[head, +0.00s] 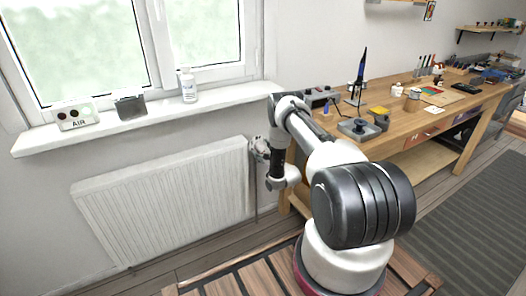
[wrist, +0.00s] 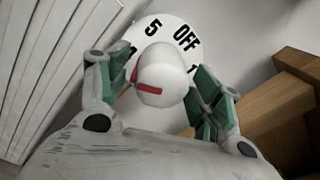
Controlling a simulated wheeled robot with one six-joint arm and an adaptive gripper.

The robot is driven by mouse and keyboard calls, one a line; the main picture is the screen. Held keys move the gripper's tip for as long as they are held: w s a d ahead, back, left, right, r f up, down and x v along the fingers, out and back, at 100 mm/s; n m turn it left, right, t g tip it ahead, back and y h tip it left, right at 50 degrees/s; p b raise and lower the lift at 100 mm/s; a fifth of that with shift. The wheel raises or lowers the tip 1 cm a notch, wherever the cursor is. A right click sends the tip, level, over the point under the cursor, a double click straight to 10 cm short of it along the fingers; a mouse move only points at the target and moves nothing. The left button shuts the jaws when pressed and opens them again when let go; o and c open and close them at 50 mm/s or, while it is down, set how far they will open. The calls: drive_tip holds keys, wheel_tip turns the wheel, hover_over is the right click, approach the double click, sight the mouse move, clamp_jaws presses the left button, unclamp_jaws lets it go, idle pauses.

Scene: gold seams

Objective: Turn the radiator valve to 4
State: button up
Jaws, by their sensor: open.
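The radiator valve's white knob (wrist: 160,75) is in the middle of the wrist view, with a red mark on its left lower side. Behind it is a round white dial (wrist: 172,22) with 5, OFF and parts of other numbers; the lower dial is hidden. I cannot tell which number the mark points to. My gripper (wrist: 155,88) is open, one finger left of the knob and one right; contact is unclear. In the head view my gripper (head: 260,150) is at the upper right end of the white radiator (head: 165,200), where the valve cannot be made out.
A windowsill (head: 140,122) above the radiator bears an AIR box (head: 76,117), a dark-faced box (head: 130,107) and a white bottle (head: 188,86). A wooden workbench (head: 400,110) with tools stands close to the right of my arm. Radiator fins (wrist: 60,60) are close on the left.

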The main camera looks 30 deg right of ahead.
drive_tip(key=s, duration=1.2)
drive_tip(key=shift+d, duration=0.2)
